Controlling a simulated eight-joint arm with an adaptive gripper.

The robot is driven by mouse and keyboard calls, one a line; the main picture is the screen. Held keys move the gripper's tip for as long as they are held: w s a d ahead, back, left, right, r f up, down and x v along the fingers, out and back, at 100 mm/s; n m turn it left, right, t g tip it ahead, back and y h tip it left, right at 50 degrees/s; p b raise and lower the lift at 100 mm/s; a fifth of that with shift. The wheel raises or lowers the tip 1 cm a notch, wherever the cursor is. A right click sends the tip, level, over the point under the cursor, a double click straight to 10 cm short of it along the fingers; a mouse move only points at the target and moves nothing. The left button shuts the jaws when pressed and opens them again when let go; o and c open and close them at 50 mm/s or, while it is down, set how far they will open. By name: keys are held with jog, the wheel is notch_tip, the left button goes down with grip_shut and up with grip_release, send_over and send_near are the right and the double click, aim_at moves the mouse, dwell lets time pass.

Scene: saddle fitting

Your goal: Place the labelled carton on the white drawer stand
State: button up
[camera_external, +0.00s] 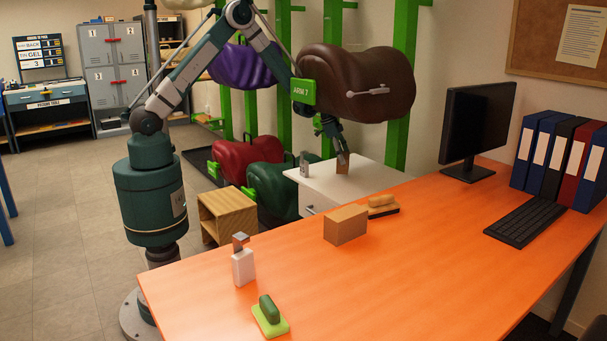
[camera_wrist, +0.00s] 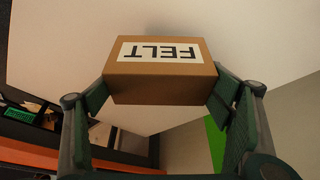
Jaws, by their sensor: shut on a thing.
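The labelled carton (camera_wrist: 160,88), a brown box with a white "FELT" label, is between the two fingers of my gripper (camera_wrist: 163,78) in the wrist view. The label reads upside down there. In the external view the carton (camera_external: 343,164) is at the tip of my gripper (camera_external: 341,156), at the top of the white drawer stand (camera_external: 318,192). The stand's pale top (camera_wrist: 50,50) fills much of the wrist view behind the carton. I cannot tell whether the carton's underside touches the stand.
A small bottle-like item (camera_external: 304,168) stands at the stand's left side. A brown saddle (camera_external: 365,85) hangs close above. The orange table (camera_external: 400,270) in front holds a plain brown box (camera_external: 345,225), a brush (camera_external: 381,204) and a white dispenser (camera_external: 243,265).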

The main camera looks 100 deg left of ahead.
jog(key=shift+w+a, duration=0.35)
jog(key=shift+f+b, duration=0.65)
jog(key=shift+f, duration=1.1)
jog(key=shift+f, duration=0.2)
jog(key=o, duration=1)
jog(key=shift+r, duration=0.2)
jog(key=shift+p+v, duration=1.2)
jog(key=shift+v, duration=4.8)
